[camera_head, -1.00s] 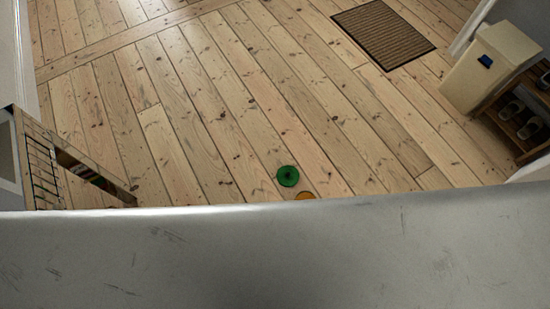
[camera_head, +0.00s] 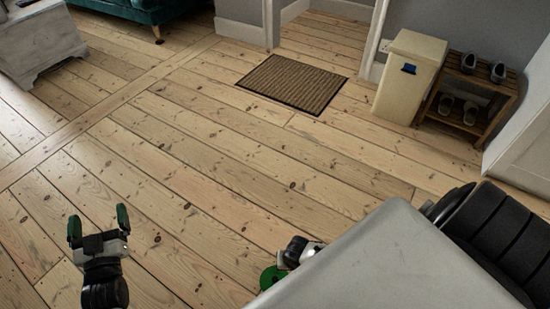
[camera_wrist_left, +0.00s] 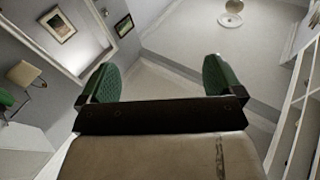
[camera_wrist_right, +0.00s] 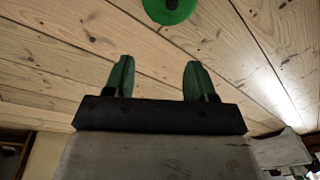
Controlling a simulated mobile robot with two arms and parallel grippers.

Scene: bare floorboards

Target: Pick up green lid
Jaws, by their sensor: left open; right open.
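In the right wrist view the round lid (camera_wrist_right: 168,9) is cut by the top edge, beyond the fingertips. My right gripper (camera_wrist_right: 160,64) is open and empty, apart from the lid; in the head view it shows only in part. My left gripper (camera_head: 98,222) is open and empty, raised at the lower left. In the left wrist view its fingers (camera_wrist_left: 157,66) point up toward the ceiling.
A brown doormat (camera_head: 293,83) lies farther back. A cream bin (camera_head: 409,78) and a wooden shoe rack (camera_head: 468,95) stand at the right wall. A whitewashed chest (camera_head: 40,45) and a green sofa (camera_head: 148,10) are at the back left. The middle floor is clear.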

